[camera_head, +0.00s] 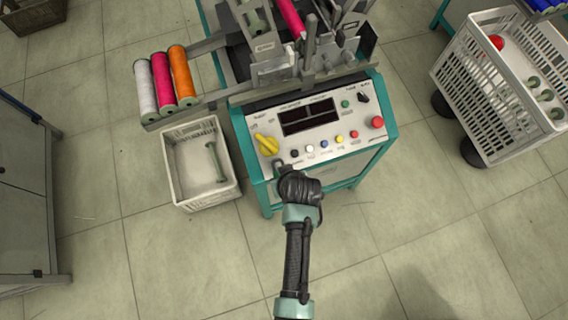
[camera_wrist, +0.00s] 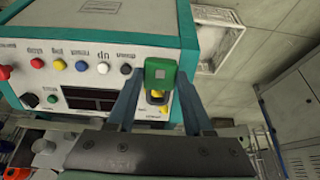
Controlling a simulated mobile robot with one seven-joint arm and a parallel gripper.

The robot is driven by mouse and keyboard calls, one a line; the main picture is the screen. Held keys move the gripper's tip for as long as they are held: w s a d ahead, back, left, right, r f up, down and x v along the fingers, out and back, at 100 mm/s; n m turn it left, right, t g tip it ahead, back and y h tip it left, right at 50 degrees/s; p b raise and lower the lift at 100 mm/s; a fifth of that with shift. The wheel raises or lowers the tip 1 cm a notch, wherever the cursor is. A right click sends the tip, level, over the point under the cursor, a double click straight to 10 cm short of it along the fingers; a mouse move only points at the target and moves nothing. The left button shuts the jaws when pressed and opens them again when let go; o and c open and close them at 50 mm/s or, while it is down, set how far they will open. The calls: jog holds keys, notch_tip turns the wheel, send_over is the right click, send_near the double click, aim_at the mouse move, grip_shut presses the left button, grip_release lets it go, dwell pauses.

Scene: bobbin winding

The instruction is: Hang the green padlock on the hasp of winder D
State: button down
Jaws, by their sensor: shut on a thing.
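The green padlock (camera_wrist: 160,71) is between the fingertips of my gripper (camera_wrist: 158,86) in the wrist view, its body toward the machine's front panel. My gripper (camera_head: 281,169) is shut on it. In the head view my wrist hides the padlock. The winder (camera_head: 310,130) has a light front panel with a teal frame; I cannot read a letter D on it. A yellow rotary switch (camera_head: 266,143) is at the panel's left, just above my gripper. In the wrist view the yellow switch (camera_wrist: 158,97) is partly hidden behind the padlock. I cannot make out the hasp.
A dark display (camera_head: 308,116) and several coloured buttons fill the panel, with a red button (camera_head: 377,122) at its right. A white crate (camera_head: 203,199) stands on the floor at left. Thread spools (camera_head: 163,79) lie on a side rack. A crate cart (camera_head: 500,90) stands at right.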

jog(key=shift+b+x, duration=1.8)
jog(key=shift+x, duration=0.35)
jog(key=shift+w+f+b, duration=0.2)
jog(key=shift+f+b, duration=0.1)
jog(key=shift+b+x, duration=0.75)
jog(key=shift+x, duration=0.1)
jog(key=shift+f, duration=0.1)
jog(key=shift+s+d+f, duration=0.1)
jog(key=shift+s+f, duration=0.2)
jog(key=shift+s, duration=0.25)
jog(key=shift+c, duration=1.1)
grip_release()
jog(key=shift+w+r, duration=0.1)
jog(key=shift+r, duration=0.1)
